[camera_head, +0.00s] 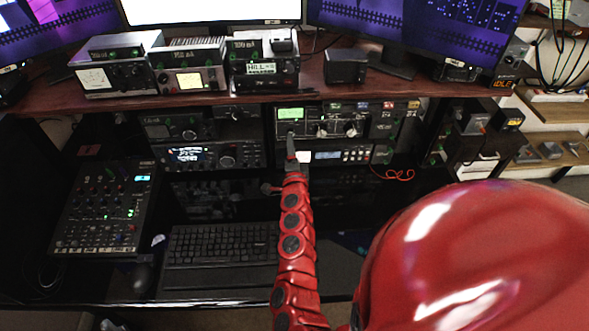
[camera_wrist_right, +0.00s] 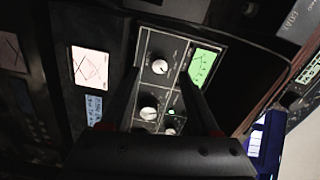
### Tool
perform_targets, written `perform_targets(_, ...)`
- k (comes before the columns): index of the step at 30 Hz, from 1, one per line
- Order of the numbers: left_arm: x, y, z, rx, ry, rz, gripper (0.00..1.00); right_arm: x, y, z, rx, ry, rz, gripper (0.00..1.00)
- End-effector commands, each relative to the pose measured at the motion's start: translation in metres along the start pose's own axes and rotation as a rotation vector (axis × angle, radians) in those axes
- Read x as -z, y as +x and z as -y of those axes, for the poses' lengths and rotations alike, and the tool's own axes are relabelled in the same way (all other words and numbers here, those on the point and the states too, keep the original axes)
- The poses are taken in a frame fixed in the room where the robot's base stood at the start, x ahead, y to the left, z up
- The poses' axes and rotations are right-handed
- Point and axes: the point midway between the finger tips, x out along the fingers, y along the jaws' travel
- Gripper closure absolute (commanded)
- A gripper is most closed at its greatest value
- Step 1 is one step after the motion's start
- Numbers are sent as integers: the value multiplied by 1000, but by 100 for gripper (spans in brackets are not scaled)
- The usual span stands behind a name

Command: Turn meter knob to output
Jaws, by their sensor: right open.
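The tuner (camera_head: 337,116) is a dark unit under the shelf with a lit green meter (camera_head: 290,113) at its left end. The meter also shows in the right wrist view (camera_wrist_right: 203,64). My right gripper (camera_head: 290,146) is at the tuner's lower left, below the meter. In the wrist view my right gripper (camera_wrist_right: 162,77) is open, with its fingertips on either side of that knob. I cannot tell whether they touch it. My left gripper is out of view.
Two lighter-faced knobs (camera_head: 336,131) sit to the right on the tuner. Another radio (camera_head: 212,156) stands to the left. A shelf (camera_head: 200,98) overhangs the tuner. A keyboard (camera_head: 220,245) and a mixer (camera_head: 105,205) lie in front on the left.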

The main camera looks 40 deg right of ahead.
Motion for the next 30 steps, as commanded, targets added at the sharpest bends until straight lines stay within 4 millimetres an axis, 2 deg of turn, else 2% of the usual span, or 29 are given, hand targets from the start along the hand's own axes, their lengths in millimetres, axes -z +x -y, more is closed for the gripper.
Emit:
perform_targets(9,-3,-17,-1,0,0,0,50,0,-71,-4,-3,-1,-2,38)
perform_targets(15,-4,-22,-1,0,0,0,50,0,-109,-2,-1,-1,1,38)
perform_targets(21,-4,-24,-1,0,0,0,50,0,-128,-2,-2,-3,-1,38)
perform_targets(30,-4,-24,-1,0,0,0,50,1,-130,0,-1,-3,-2,38)
